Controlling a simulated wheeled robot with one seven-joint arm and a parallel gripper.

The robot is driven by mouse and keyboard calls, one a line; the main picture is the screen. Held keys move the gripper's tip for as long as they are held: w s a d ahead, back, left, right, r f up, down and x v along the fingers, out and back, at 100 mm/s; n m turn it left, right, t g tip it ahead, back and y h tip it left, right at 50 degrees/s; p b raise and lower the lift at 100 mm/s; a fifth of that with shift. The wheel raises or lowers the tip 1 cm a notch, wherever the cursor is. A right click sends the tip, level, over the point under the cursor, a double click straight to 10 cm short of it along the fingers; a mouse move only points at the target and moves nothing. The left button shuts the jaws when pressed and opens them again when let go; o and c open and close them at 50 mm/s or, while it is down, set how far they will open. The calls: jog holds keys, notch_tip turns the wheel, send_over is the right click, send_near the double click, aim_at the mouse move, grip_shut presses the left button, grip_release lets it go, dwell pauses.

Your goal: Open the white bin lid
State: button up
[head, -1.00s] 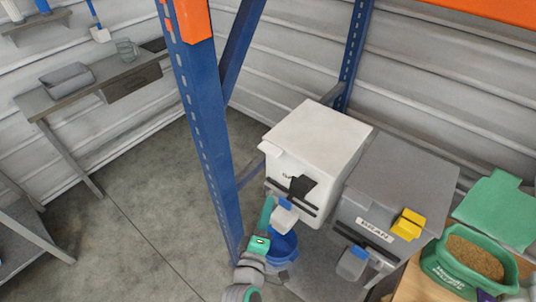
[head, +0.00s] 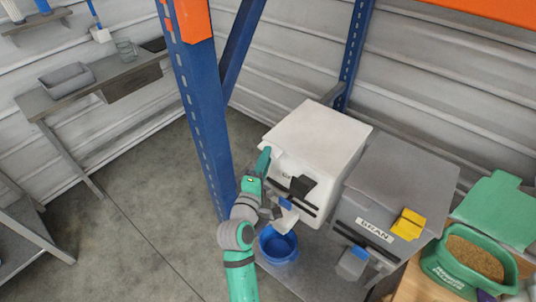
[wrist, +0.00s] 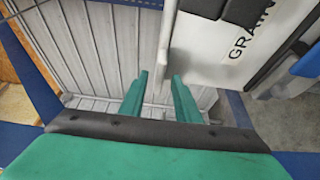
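The white bin (head: 300,186) stands on the rack, and its white lid (head: 318,133) lies shut on top. A lip on the lid projects at its front left corner. My gripper (head: 263,160) is at that corner, in front of the bin. In the wrist view the two green fingers (wrist: 159,76) are apart. A narrow white edge, apparently the lid's lip (wrist: 165,45), lies ahead of the fingertips, in line with the gap between them. I cannot tell whether either finger touches it. The bin's front with the word GRAIN (wrist: 240,45) is to the right.
A blue bowl (head: 278,246) sits below the white bin's chute. A blue rack post (head: 200,110) rises close to the left of my gripper.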

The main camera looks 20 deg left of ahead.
jog(key=shift+w, duration=1.25)
jog(key=shift+c, duration=0.6)
